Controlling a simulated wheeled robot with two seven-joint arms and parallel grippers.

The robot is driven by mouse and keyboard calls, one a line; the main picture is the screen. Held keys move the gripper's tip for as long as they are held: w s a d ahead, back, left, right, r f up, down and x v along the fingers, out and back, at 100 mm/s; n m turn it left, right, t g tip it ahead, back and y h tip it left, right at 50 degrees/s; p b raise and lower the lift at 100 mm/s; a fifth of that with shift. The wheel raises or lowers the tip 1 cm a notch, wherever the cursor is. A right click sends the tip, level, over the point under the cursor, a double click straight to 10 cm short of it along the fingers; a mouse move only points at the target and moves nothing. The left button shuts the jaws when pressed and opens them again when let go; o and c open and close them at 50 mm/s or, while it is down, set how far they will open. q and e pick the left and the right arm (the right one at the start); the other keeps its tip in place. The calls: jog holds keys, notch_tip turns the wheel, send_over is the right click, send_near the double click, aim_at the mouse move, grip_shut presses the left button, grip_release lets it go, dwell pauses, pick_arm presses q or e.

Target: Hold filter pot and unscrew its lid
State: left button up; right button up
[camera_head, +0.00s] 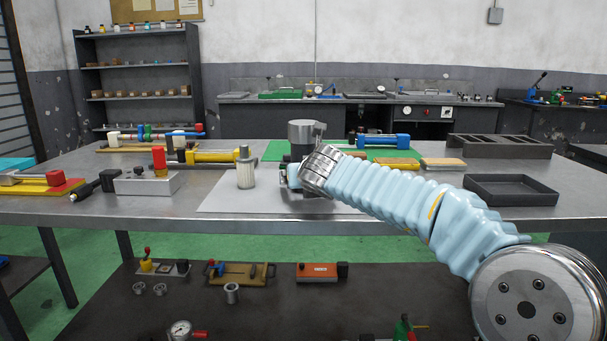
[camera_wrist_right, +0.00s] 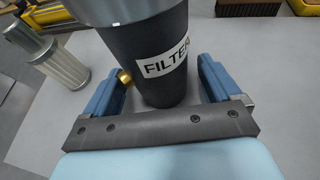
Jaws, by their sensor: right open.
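The filter pot (camera_wrist_right: 160,62) is a dark upright cylinder with a white FILTER label, standing on the pale mat. Its wide grey metal lid (camera_head: 302,130) is on top and shows partly at the upper edge of the wrist view (camera_wrist_right: 110,8). My right gripper (camera_wrist_right: 160,72) is open, with one blue finger on each side of the pot's lower body. Whether either finger touches the pot I cannot tell. A small brass fitting (camera_wrist_right: 125,77) sits by the left finger. In the head view my right wrist hides part of the pot. My left gripper is not in view.
A white pleated filter element (camera_head: 246,170) with a metal cap stands left of the pot. A dark empty tray (camera_head: 510,190) lies at right. The pale mat (camera_head: 225,203) has free room in front.

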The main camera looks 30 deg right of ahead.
jog(key=shift+x, duration=0.85)
jog(key=shift+r, duration=0.15)
jog(key=c, duration=1.4)
jog(key=shift+o, duration=0.2)
jog(key=shift+r, duration=0.1)
jog(key=shift+r, duration=0.2)
notch_tip(320, 180, up, 3)
jog(key=shift+f+p, duration=0.15)
jog(key=shift+p, duration=0.75)
jog(key=s+r, duration=0.1)
jog(key=r, duration=0.1)
jog(key=s+r, duration=0.1)
jog(key=s, duration=0.1)
jog(key=s+r+p, duration=0.1)
jog(key=r, duration=0.1)
jog(key=shift+s+a+r, duration=0.3)
send_near(310, 145)
jog(key=shift+s+d+r, duration=0.25)
jog(key=shift+s+d, duration=0.05)
jog(key=shift+s, duration=0.3)
jog(key=shift+s+d+r, duration=0.25)
jog(key=shift+s+d, duration=0.05)
jog(key=shift+s, duration=0.3)
